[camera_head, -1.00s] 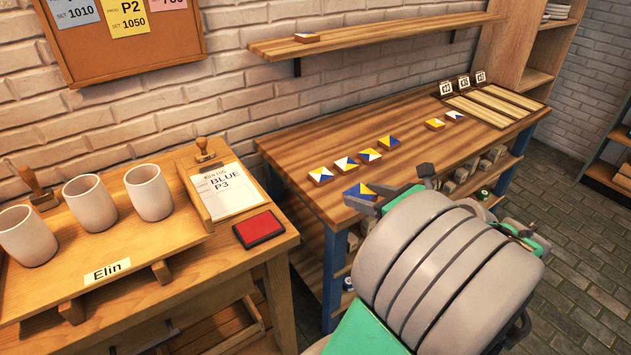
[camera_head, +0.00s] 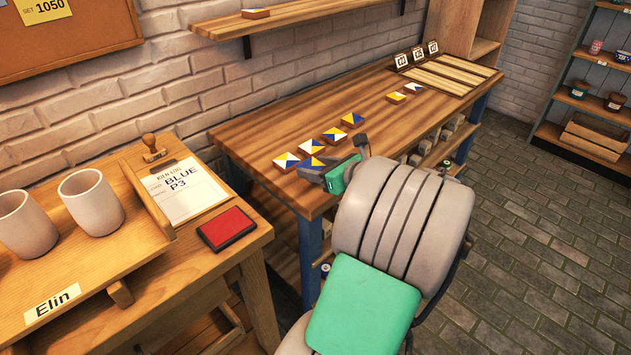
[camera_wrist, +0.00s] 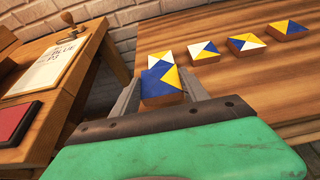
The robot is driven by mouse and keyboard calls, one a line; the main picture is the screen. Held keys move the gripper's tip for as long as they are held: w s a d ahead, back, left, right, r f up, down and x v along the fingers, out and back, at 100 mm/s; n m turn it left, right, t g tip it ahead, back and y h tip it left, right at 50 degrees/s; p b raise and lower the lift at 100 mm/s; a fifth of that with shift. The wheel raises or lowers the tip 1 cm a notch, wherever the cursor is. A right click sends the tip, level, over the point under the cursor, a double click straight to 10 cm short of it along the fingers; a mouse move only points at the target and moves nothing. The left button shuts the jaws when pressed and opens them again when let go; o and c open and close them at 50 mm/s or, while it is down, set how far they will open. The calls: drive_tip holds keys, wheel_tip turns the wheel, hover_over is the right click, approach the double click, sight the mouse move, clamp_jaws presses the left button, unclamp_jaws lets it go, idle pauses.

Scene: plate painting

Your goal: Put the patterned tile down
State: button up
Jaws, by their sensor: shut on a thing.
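My gripper (camera_wrist: 161,92) is shut on a patterned tile (camera_wrist: 162,88) with blue and yellow triangles. The held tile also shows in the head view (camera_head: 313,163), at the front left edge of the wooden workbench (camera_head: 262,133). I cannot tell whether it touches the bench top. A white, yellow and blue tile (camera_wrist: 161,60) lies just beyond it in the wrist view, and the held tile partly hides it. More patterned tiles (camera_wrist: 204,52) lie in a row to the right, apart from my gripper.
Two more tiles (camera_head: 396,97) lie farther along the bench, near a slatted rack (camera_head: 454,74) with cards. A wall shelf (camera_head: 300,21) holds one tile. At left, a table carries cups (camera_head: 89,203), a red pad (camera_head: 226,228) and a paper sheet. Bare bench lies right of the row.

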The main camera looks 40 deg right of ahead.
sight(315, 186)
drive_tip(key=f, duration=0.1)
drive_tip(key=f+b, duration=0.1)
drive_tip(key=f, duration=0.1)
drive_tip(key=shift+w+f, duration=0.15)
drive_tip(key=shift+w, duration=0.2)
drive_tip(key=shift+f, duration=0.25)
drive_tip(key=shift+f, duration=0.15)
drive_tip(key=o, duration=1.4)
drive_tip(key=shift+o, duration=0.2)
drive_tip(key=shift+s+d, duration=0.1)
drive_tip(key=p+v, duration=0.2)
drive_tip(key=v, duration=1)
